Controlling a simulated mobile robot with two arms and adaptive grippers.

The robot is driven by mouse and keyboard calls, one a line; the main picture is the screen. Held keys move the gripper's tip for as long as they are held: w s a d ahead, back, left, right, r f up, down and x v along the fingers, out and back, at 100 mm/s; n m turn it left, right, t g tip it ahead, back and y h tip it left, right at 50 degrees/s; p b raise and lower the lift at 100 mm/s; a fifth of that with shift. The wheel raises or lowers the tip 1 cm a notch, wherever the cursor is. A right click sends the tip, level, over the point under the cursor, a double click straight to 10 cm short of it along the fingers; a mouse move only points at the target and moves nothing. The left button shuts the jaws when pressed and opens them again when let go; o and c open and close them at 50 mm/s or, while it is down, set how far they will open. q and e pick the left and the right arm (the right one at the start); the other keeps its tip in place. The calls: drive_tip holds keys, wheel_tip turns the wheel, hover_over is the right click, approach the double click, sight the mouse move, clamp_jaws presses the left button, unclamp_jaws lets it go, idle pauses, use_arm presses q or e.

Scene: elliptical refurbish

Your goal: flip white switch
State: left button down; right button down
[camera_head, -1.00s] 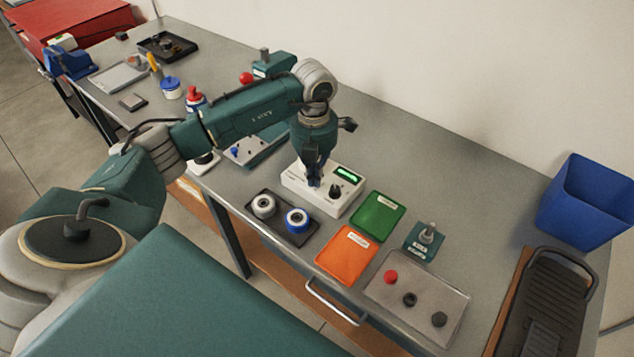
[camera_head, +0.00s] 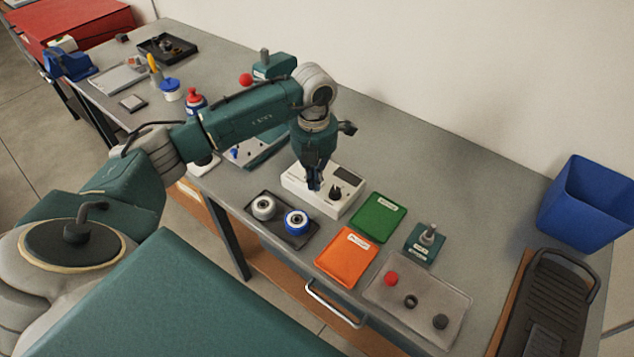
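A white box (camera_head: 338,204) stands on the grey bench near the middle of the view. It has a dark, unlit display (camera_head: 350,175) and a black knob (camera_head: 336,192) on top. My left gripper (camera_head: 314,185) points straight down over the left part of the box, beside the knob. Its fingers look closed together, with nothing visible between them. The white switch itself cannot be made out; the gripper covers that part of the box. Whether the fingertips touch the box is not clear. My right gripper is not in view.
A dark tray with two rolls (camera_head: 283,234) sits in front of the box. A green tray (camera_head: 379,217) and an orange tray (camera_head: 346,254) lie to its right. A blue bin (camera_head: 588,205) stands at the far right. The bench behind the box is clear.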

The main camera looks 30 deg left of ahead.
use_arm(q)
drive_tip(key=shift+w+r+p, duration=0.1)
drive_tip(key=shift+r+p, duration=0.35)
drive_tip(key=shift+r, duration=0.45)
drive_tip(key=shift+r+p, duration=1.4)
drive_tip(key=shift+r, duration=1.05)
drive_tip(key=shift+f, duration=0.1)
